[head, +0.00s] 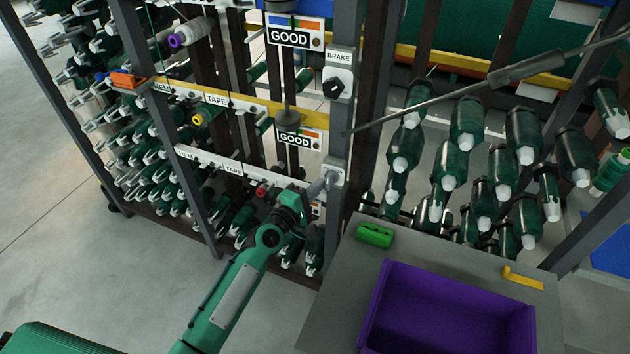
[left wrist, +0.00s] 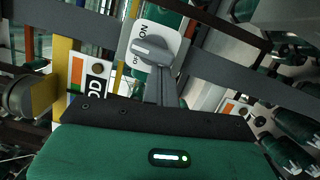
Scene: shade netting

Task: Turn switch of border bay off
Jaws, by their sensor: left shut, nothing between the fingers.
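The switch (left wrist: 150,46) shows in the left wrist view as a grey knob with a pale bar on a white plate marked ON; a second marking by the knob is partly hidden. In the head view its small grey box (head: 336,167) sits on the post below the BRAKE panel. My left gripper (head: 327,181) is shut and empty at the front of this box. In the left wrist view the closed fingers (left wrist: 160,72) reach up to the knob's lower edge; I cannot tell whether they touch. My right gripper is not in view.
A BRAKE panel (head: 338,76) with a black knob is higher on the post. GOOD signs (head: 295,136) and rows of green bobbins (head: 465,135) flank it. A thin grey rod (head: 440,98) slants across. A grey table with a purple bin (head: 450,305) and green block (head: 375,235) stands at right.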

